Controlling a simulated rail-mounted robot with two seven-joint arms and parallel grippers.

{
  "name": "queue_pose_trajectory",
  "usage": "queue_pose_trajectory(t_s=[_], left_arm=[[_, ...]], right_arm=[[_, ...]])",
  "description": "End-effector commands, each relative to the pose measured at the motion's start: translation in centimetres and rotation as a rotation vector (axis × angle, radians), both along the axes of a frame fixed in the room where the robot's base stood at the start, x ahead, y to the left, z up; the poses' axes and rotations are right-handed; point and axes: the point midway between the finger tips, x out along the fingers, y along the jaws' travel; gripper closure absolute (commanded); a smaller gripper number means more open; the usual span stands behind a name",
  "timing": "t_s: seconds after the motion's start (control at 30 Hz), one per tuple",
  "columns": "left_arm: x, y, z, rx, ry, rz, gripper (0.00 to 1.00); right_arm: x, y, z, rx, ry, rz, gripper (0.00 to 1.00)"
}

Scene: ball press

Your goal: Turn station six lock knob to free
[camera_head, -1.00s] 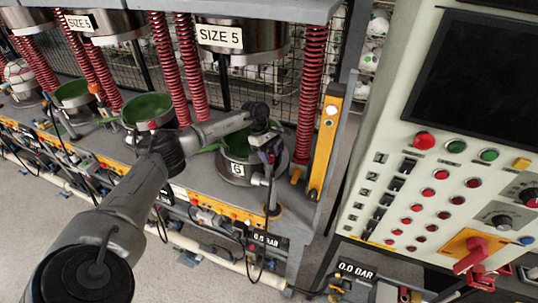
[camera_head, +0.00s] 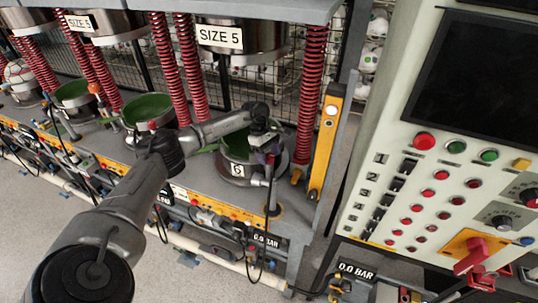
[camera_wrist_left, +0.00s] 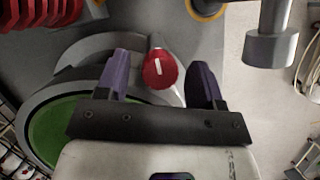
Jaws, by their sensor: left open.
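The station six lock knob (camera_wrist_left: 160,69) is red with a short white mark and shows in the left wrist view, between my gripper's fingers. The mark runs nearly up and down in that picture. My left gripper (camera_wrist_left: 162,76) is open, with one purple finger on each side of the knob; gaps show on both sides. In the head view my left gripper (camera_head: 268,156) is at the station labelled 6, in front of its green-lined bowl (camera_head: 237,146), and hides the knob. The green bowl inside (camera_wrist_left: 50,135) also shows in the wrist view. My right gripper is not in view.
A vertical grey post (camera_wrist_left: 270,45) stands right of the gripper in the wrist view. Red springs (camera_head: 309,95) and a yellow upright bar (camera_head: 325,145) stand right of station six. The control panel (camera_head: 455,120) fills the right side.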

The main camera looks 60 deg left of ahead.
Motion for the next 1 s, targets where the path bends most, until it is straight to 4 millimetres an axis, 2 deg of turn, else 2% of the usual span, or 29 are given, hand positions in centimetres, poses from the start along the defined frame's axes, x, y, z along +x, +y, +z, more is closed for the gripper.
queue_pose_trajectory(t_s=[0.17, 0.6, 0.8, 1.0], left_arm=[[-0.2, 0.8, 1.9, 0.001, -0.003, 0.002, 0.39], [-1.1, 3.9, 9.6, 0.001, -0.004, 0.002, 0.39], [-1.3, 4.7, 11.7, 0.000, -0.003, 0.001, 0.39], [-1.4, 5.0, 12.5, -0.001, -0.002, 0.002, 0.39]], right_arm=[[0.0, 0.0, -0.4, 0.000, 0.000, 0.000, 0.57], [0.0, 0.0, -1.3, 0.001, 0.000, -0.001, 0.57], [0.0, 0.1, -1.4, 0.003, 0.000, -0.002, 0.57], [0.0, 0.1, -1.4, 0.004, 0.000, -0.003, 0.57]])
